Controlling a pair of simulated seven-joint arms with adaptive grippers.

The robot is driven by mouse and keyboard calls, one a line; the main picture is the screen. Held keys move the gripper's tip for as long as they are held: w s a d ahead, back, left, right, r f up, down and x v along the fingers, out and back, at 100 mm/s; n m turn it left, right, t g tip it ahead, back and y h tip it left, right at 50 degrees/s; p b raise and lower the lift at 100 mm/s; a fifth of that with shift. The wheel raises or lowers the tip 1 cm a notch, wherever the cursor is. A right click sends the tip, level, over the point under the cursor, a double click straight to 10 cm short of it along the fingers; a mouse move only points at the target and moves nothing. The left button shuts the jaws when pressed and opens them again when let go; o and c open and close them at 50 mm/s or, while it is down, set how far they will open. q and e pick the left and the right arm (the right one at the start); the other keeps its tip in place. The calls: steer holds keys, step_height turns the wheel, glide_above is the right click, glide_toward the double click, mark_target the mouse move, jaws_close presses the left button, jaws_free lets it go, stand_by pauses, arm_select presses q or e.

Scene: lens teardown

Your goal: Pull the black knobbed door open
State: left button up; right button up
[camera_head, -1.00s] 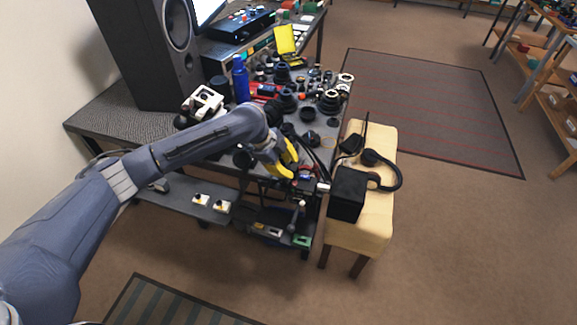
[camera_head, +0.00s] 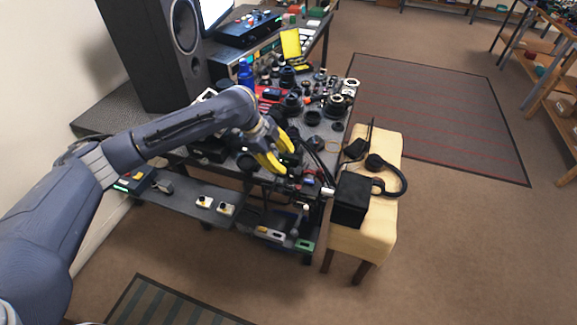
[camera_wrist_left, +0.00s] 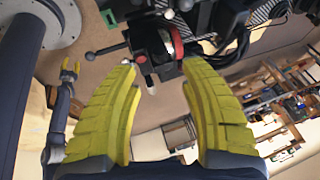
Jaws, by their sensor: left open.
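My left gripper (camera_head: 283,160) is open and empty over the front edge of the dark workbench (camera_head: 325,130), above cluttered dark parts. In the left wrist view its yellow fingers (camera_wrist_left: 160,88) are wide apart, with nothing between them. Beyond the fingertips is a dark device with a red ring (camera_wrist_left: 176,44), a rod with a black ball end (camera_wrist_left: 90,55) and a pale-tipped lever (camera_wrist_left: 151,82). I cannot make out for certain which part is the black knobbed door. My right gripper (camera_wrist_left: 70,70) shows small at the left of the wrist view; its opening is unclear.
A wooden stool (camera_head: 345,243) beside the bench carries a black box (camera_head: 350,200) and headphones (camera_head: 395,175). Lens parts, a blue bottle (camera_head: 245,74) and a large speaker (camera_head: 155,55) crowd the bench. A lower shelf (camera_head: 180,190) holds small blocks.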

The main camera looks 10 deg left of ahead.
arm_select(q)
steer(key=shift+v, duration=2.4)
steer(key=shift+s, duration=0.1)
